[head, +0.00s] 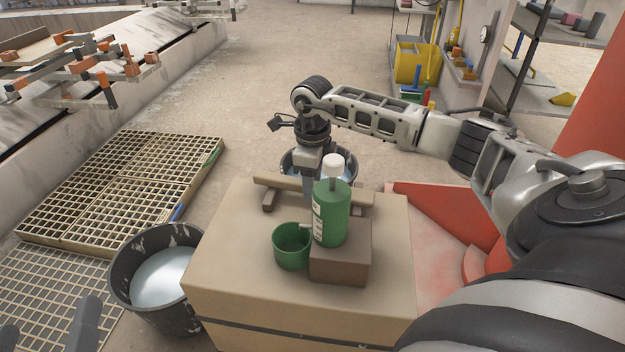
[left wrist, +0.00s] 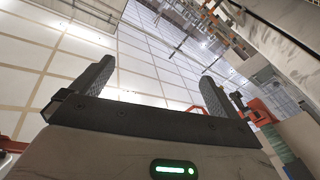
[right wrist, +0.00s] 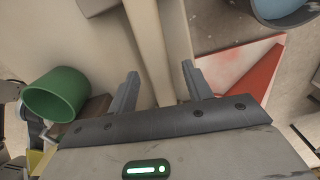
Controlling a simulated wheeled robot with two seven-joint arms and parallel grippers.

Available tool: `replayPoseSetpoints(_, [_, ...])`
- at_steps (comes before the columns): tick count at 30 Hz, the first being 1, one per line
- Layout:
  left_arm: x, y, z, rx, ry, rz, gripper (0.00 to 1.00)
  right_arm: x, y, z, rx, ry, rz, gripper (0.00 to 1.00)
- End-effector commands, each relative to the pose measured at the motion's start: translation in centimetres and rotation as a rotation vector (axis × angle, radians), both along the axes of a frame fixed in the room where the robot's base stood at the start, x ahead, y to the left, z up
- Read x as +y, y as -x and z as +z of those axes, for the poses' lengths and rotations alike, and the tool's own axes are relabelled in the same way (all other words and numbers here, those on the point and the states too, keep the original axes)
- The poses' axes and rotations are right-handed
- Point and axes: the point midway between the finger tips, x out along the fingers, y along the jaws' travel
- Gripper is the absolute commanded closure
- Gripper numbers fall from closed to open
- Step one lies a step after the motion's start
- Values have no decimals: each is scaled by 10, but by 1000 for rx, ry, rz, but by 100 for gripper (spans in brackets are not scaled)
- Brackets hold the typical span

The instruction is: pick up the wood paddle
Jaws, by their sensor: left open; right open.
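The wood paddle (head: 357,197) is a long tan bar across the back of the cardboard box, resting on small brown blocks (head: 270,200). The green bottle hides part of it in the head view. My right gripper (head: 309,188) points down at the paddle, open. In the right wrist view the paddle (right wrist: 177,45) runs lengthwise between the two open fingers (right wrist: 160,72), with no visible grip on it. My left gripper (head: 48,332) is at the lower left of the head view, away from the box. The left wrist view shows its fingers (left wrist: 152,75) apart and empty.
A green bottle (head: 331,215) with a white cap stands on a brown block (head: 340,262) on the cardboard box (head: 230,270), close to my right gripper. A green cup (head: 291,248) is beside it. Buckets (head: 125,272) stand left of and behind the box.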

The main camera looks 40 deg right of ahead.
Motion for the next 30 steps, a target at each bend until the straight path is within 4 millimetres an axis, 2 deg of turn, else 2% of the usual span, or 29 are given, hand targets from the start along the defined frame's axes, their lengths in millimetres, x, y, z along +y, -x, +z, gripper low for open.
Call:
replayPoseSetpoints(8, [1,-2,2,-27,-12,5,0,0,0,-4,-1,1,0,50])
replayPoseSetpoints(13, [1,-2,2,-26,-13,5,0,0,0,-3,-1,1,0,94])
replayPoseSetpoints(14, [1,-2,2,-26,-13,5,0,0,0,-3,-1,1,0,100])
replayPoseSetpoints(23, [0,-1,3,-22,-12,3,0,0,0,0,-1,0,0,100])
replayPoseSetpoints(25, [0,-1,4,-3,-7,-4,0,0,-1,8,-3,1,0,100])
replayPoseSetpoints(27, [-1,6,-10,97,17,-9,0,-1,0,20,-2,2,0,100])
replayPoseSetpoints(30, [-3,12,-19,189,29,-20,0,-1,-1,42,-5,2,0,100])
